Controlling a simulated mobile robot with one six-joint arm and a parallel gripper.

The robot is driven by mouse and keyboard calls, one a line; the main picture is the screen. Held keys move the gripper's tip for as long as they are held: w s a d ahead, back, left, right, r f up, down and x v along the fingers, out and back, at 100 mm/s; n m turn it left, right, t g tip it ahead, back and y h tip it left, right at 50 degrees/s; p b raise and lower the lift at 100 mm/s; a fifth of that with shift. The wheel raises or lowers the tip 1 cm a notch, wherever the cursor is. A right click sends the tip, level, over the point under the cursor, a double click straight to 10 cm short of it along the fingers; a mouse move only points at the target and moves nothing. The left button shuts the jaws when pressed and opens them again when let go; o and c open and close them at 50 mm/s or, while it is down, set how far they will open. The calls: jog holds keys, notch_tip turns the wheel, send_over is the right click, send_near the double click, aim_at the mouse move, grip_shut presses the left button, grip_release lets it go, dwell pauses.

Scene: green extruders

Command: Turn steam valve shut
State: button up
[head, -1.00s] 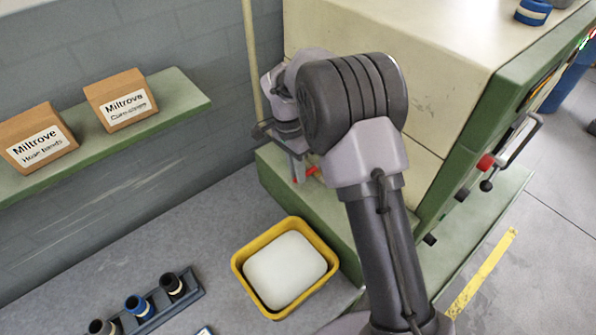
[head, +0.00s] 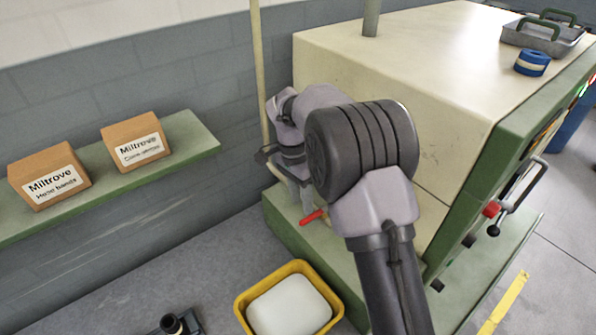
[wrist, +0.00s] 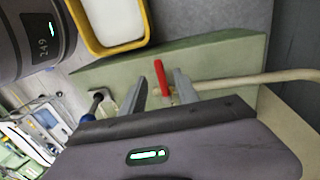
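The steam valve appears to be the red lever handle (head: 313,216) low on the green base of the machine, at the foot of a cream pipe (head: 256,75). In the wrist view the red handle (wrist: 160,77) stands between the two grey fingers of my gripper (wrist: 160,88), with a gap on each side. The gripper is open and looks apart from the handle. In the head view my gripper (head: 303,195) points down just above the handle, and my wrist hides part of the valve. The pipe also shows in the wrist view (wrist: 262,78).
A yellow tub (head: 243,296) with a white block stands in front of the green base. A shelf (head: 190,140) with two cartons is on the wall at left. The cream machine (head: 450,80) rises behind my arm. A black-handled lever (wrist: 97,101) is left of my fingers in the wrist view.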

notch_tip(320, 180, up, 12)
jog(key=w+a+p, duration=0.1)
jog(key=w+p, duration=0.1)
jog(key=p, duration=0.1)
jog(key=shift+a, duration=0.15)
jog(key=shift+r, duration=0.1)
jog(key=s+d+n+t+y+b, duration=0.1)
jog(key=s+d+n+t+b, duration=0.15)
jog(key=s+b, duration=0.45)
jog(key=s+d+n+t+y+b, duration=0.1)
jog(key=s+d+n+b, duration=0.15)
jog(key=s+b, duration=0.45)
jog(key=s+d+f+n+t+b, duration=0.1)
jog(key=s+f+t+b, duration=0.1)
jog(key=s+f, duration=0.3)
jog(key=s+d+f+n+t+y+b, duration=0.1)
jog(key=s+f, duration=0.4)
jog(key=s, duration=0.6)
jog(key=shift+f+t+b, duration=0.2)
jog(key=shift+t+b, duration=0.35)
jog(key=shift+b, duration=0.4)
